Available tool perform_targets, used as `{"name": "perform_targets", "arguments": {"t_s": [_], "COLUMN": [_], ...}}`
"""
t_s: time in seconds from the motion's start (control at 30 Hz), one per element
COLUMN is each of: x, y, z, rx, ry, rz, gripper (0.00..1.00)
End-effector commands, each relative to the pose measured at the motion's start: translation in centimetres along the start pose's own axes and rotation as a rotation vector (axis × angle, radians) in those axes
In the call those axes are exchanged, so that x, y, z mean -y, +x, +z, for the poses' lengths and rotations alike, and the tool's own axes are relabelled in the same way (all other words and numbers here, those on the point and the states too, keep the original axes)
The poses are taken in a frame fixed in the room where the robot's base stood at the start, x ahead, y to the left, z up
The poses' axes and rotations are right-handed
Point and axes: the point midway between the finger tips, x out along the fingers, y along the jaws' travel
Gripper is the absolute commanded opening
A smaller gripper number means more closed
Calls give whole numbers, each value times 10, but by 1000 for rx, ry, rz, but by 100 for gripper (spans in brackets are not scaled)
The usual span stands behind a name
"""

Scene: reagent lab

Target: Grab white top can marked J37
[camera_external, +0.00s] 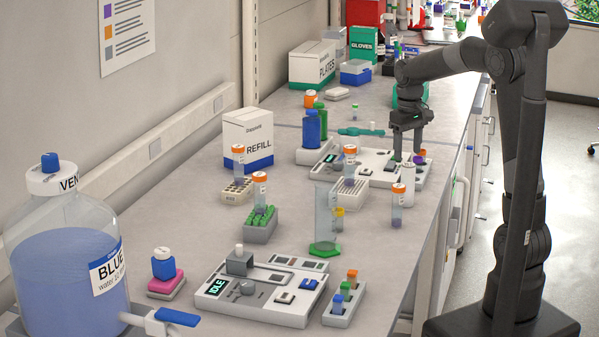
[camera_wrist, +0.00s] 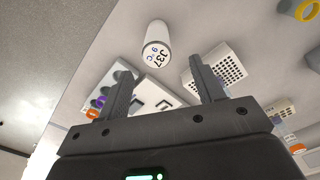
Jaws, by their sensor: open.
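The white can (camera_wrist: 153,34) stands on the bench in the wrist view, its white top printed with J37 in dark letters. It lies beyond the fingertips, roughly midway between them. My gripper is open and empty, with the fingers spread to both sides in the wrist view (camera_wrist: 160,76). No finger visibly touches the can; the exact gap cannot be told.
An orange-capped tube (camera_external: 397,207) stands close in front of the can. A white device (camera_external: 325,168) and a tube rack (camera_external: 347,194) lie to its left. A clear cylinder with a green base (camera_external: 326,220) stands further left. Bare bench shows near the can in the wrist view.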

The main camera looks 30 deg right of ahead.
Motion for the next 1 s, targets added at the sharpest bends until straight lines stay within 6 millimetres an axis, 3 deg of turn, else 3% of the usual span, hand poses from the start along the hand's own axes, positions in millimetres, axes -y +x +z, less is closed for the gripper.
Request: {"name": "perform_targets", "arguments": {"t_s": [0.2, 0.47, 0.7, 1.0], "x": [0, -1, -4, -4], "y": [36, 58, 93, 101], "z": [1, 2, 4, 4], "rx": [4, 2, 4, 0], "ry": [0, 1, 1, 1], "rz": [-1, 0, -1, 0], "gripper": [61, 61, 61, 61]}}
